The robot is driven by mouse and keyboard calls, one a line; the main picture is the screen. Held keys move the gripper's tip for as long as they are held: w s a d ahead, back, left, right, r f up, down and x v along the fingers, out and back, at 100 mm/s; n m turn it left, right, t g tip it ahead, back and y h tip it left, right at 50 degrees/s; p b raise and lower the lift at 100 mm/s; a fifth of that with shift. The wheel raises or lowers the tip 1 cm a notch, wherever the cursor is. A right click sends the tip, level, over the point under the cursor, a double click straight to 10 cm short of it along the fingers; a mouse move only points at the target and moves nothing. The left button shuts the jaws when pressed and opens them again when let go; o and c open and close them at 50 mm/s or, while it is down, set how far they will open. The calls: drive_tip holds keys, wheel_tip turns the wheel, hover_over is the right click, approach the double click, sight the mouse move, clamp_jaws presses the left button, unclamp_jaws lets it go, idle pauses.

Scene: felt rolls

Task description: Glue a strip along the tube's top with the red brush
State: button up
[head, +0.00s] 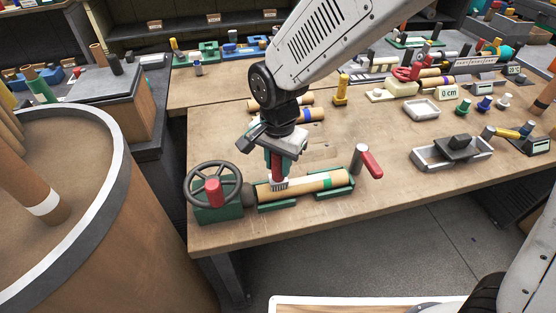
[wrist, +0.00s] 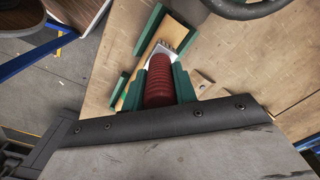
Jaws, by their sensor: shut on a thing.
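The cardboard tube (head: 308,186), tan with a green band, lies level in a green cradle (head: 276,206) near the bench's front edge. My gripper (head: 279,166) is above the tube's left part, pointing down, shut on the red brush (head: 280,177). The brush's pale bristles point down and are at or just above the tube's top; I cannot tell if they touch. In the wrist view, the ribbed red handle of the brush (wrist: 159,84) sits between the green fingers of my gripper (wrist: 160,78), and its bristles overlap the tube (wrist: 134,94). No glue strip can be made out.
A handwheel (head: 212,187) on a green block stands at the tube's left end. A red-handled lever (head: 371,162) stands at its right end. A grey tray (head: 452,152) lies to the right. More rolls (head: 310,114) lie behind my gripper.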

drive_tip(key=shift+w+d+r, duration=0.1)
drive_tip(key=shift+w+d, duration=0.15)
drive_tip(key=shift+d, duration=0.55)
drive_tip(key=shift+w+d+r, duration=0.1)
drive_tip(key=shift+w+d, duration=0.1)
drive_tip(key=shift+d, duration=0.55)
drive_tip(key=shift+d+f, duration=0.1)
drive_tip(key=shift+w+d+f, duration=0.1)
drive_tip(key=shift+w+d, duration=0.15)
drive_tip(key=shift+d, duration=0.5)
drive_tip(key=shift+w+d, duration=0.2)
drive_tip(key=shift+d, duration=0.55)
drive_tip(key=shift+w+d, duration=0.25)
drive_tip(key=shift+d, duration=0.55)
drive_tip(key=shift+w+d, duration=0.2)
drive_tip(key=shift+d, duration=0.55)
drive_tip(key=shift+d, duration=0.1)
